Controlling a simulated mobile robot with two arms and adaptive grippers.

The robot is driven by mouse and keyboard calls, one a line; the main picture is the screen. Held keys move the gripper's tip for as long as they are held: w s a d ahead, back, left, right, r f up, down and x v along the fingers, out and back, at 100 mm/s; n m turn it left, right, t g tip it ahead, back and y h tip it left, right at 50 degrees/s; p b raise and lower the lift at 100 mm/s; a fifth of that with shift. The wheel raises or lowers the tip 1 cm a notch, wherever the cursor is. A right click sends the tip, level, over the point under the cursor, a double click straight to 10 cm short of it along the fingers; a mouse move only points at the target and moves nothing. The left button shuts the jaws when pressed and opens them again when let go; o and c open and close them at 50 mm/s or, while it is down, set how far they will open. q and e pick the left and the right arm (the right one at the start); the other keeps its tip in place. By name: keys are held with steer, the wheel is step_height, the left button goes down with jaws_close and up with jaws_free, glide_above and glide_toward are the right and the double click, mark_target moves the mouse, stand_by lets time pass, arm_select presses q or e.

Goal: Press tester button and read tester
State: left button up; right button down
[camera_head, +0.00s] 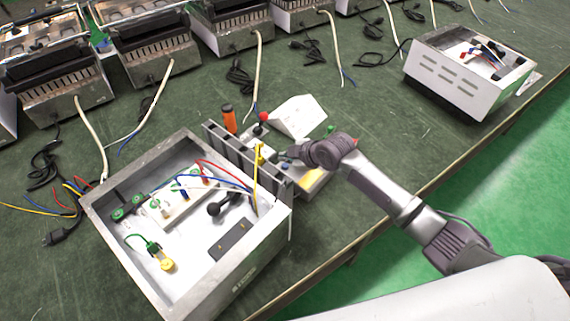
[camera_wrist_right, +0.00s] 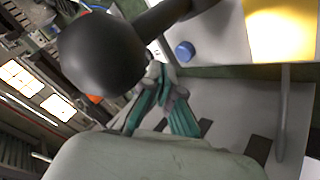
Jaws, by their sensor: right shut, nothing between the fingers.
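My right gripper (camera_head: 284,156) reaches over the tester from the right, close to the blue button. In the right wrist view its teal-and-grey fingers (camera_wrist_right: 167,82) are shut and empty, their tips partly hidden by a large black ball. I cannot tell whether they touch anything. No reading is legible. My left gripper is out of view.
The black ball (camera_wrist_right: 101,53) on a dark rod is close to the wrist camera. The open metal box (camera_head: 186,267) with wires stands left of the tester. A white wedge (camera_head: 297,116) and an orange cylinder (camera_head: 229,119) stand behind. Another open box (camera_head: 450,83) is at the far right.

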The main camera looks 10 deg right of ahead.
mark_target(286, 166)
steer(key=shift+r+p, duration=1.9)
steer(key=shift+r, duration=0.45)
steer(key=shift+f, duration=0.1)
